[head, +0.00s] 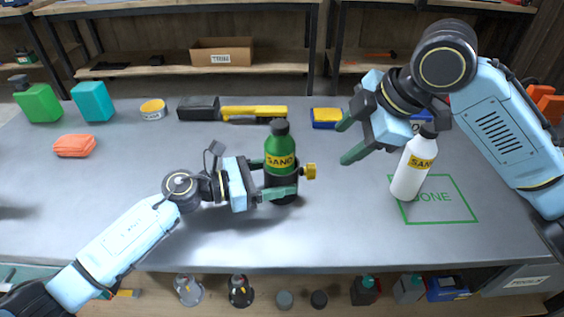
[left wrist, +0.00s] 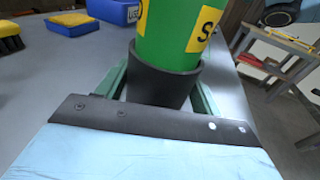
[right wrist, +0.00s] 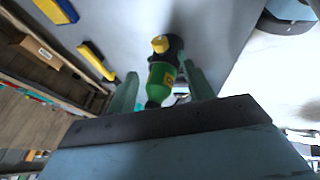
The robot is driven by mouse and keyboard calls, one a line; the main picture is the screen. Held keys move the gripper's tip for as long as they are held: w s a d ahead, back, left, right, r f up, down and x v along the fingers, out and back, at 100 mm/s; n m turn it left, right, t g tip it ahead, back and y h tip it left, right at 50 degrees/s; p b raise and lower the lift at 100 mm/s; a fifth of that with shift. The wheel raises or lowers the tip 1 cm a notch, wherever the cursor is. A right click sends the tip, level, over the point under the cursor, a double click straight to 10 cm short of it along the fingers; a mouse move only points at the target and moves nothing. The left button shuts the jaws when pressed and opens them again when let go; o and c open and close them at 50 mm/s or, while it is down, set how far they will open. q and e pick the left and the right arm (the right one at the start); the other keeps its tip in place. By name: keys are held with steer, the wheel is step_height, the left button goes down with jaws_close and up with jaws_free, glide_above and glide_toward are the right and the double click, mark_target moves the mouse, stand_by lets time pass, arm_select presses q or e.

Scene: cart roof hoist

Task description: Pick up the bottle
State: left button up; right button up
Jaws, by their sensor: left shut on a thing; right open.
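A white bottle (head: 408,175) with a black cap stands at the left of the green DONE square (head: 457,201). My right gripper (head: 348,140) is open and empty, above the table between the two bottles. The right wrist view shows the green bottle (right wrist: 158,80) beyond its fingers.
Along the table's back are a green container (head: 40,104), a teal block (head: 92,101), a yellow tin (head: 153,108), a yellow-and-black tool (head: 253,112) and a blue-and-yellow sponge (head: 326,118). An orange pack (head: 75,146) lies at left. The front middle is clear.

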steer(key=o, duration=0.4)
steer(key=shift+o, duration=1)
steer(key=shift+d+r+n+t, duration=0.25)
steer(key=shift+n+t, duration=0.25)
steer(key=shift+n, duration=0.1)
step_height(320, 180, up, 3)
steer(key=d+n+t+h, duration=0.2)
steer(key=n+t, duration=0.2)
steer(key=n, duration=0.1)
steer(key=n+t+y, duration=0.1)
steer(key=n+t, duration=0.7)
steer(key=n, duration=0.2)
glide_toward(279, 157)
steer(key=x, duration=0.3)
steer(key=f+x, duration=0.1)
steer(key=shift+w+d, duration=0.3)
steer(key=shift+w, duration=0.1)
steer(key=w+n, duration=0.1)
steer(key=w+a+n, duration=0.1)
steer(key=w+n+t, duration=0.1)
steer(key=w, duration=0.1)
steer(key=shift+a+r, duration=0.25)
steer(key=shift+a, duration=0.15)
steer(key=shift+d+x, duration=0.2)
steer(key=shift+x, duration=1.25)
steer(key=shift+d+x, duration=0.25)
steer(key=shift+x, duration=1.2)
